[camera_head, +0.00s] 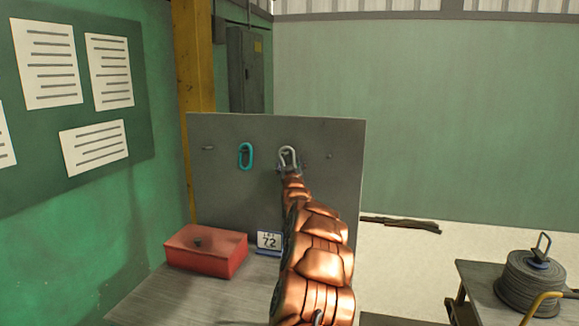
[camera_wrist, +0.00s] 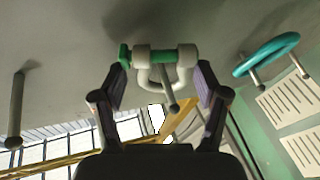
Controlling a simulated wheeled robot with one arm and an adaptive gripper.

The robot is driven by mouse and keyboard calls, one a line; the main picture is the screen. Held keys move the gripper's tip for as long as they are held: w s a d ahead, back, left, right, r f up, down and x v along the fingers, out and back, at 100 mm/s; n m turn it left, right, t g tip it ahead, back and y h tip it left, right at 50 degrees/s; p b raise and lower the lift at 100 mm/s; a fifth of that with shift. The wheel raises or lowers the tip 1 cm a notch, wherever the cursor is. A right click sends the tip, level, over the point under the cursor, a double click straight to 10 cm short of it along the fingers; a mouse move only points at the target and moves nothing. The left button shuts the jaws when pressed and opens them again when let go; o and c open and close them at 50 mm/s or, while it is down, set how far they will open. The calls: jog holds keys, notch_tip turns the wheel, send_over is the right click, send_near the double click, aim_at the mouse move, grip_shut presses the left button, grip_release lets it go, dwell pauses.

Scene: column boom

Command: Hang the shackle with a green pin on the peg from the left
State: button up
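The shackle is pale grey with a green pin. In the head view the shackle (camera_head: 288,156) is at the panel, right of the teal link, bow up. In the wrist view, which is inverted, the shackle (camera_wrist: 184,72) has its green pin (camera_wrist: 163,56) across the top. A peg (camera_wrist: 169,95) runs out through the bow's opening; contact between them is unclear. My gripper (camera_wrist: 161,75) is open, with one finger on each side of the shackle. It hides part of the shackle in the head view.
A teal link (camera_head: 246,156) hangs on the peg to the left. Bare pegs show at the far left (camera_head: 208,148) and right (camera_head: 329,155) of the grey panel (camera_head: 225,190). A red box (camera_head: 207,252) and a number 72 sign (camera_head: 269,241) stand below.

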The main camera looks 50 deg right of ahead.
jog(key=o, duration=0.5)
jog(key=v, duration=1.2)
dwell(0.6)
